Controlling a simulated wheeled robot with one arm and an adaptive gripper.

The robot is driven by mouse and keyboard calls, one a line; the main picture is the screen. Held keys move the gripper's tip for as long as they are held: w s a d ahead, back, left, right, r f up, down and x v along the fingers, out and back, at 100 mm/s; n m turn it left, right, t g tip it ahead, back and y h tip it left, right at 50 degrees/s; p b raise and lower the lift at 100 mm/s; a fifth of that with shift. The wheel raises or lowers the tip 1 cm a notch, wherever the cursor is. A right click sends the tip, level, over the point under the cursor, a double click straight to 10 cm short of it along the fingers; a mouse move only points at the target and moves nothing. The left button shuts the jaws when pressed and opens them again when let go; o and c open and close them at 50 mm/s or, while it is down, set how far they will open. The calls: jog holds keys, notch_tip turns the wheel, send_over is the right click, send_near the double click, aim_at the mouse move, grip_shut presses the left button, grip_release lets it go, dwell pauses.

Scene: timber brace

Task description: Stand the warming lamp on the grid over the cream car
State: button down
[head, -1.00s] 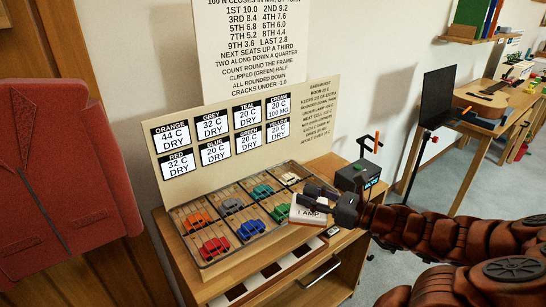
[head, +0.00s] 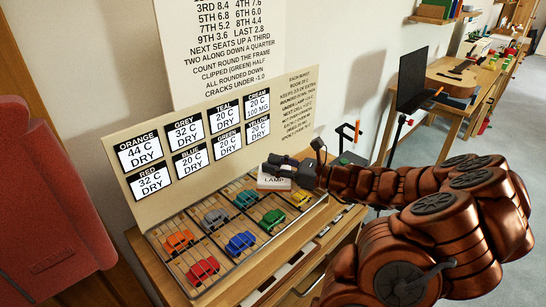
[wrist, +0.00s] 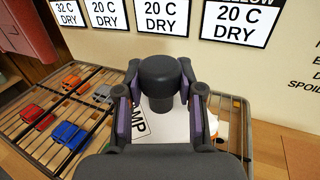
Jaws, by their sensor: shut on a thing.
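The warming lamp (head: 272,183) is a flat white block marked LAMP with a dark knob on top. My gripper (head: 296,168) is shut on the dark knob, which shows between the fingers in the wrist view (wrist: 158,80). The lamp is over the far right end of the wire grid (head: 225,254), near the cream card. I cannot tell whether it touches the grid. The cream car is not seen in the head view; the lamp and gripper cover that corner. The yellow car (head: 300,197) is just in front of the lamp.
On the grid's other places sit the orange (head: 178,242), grey (head: 215,218), teal (head: 246,198), red (head: 202,269), blue (head: 240,242) and green (head: 272,218) cars. The label board (head: 222,135) stands close behind. A dark box with an orange-tipped stand (head: 350,140) is to the right.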

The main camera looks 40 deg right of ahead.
jog(key=w+d, duration=0.1)
jog(key=w, duration=0.1)
jog(key=w+d, duration=0.2)
jog(key=w, duration=0.1)
jog(key=w+d+p, duration=0.1)
jog(key=w+d, duration=0.1)
jog(key=shift+w+f, duration=0.25)
jog(key=shift+f, duration=0.15)
jog(key=shift+d+f, duration=0.1)
jog(key=shift+f, duration=1.65)
jog(key=c, duration=0.7)
grip_release()
jog(key=shift+f, duration=0.15)
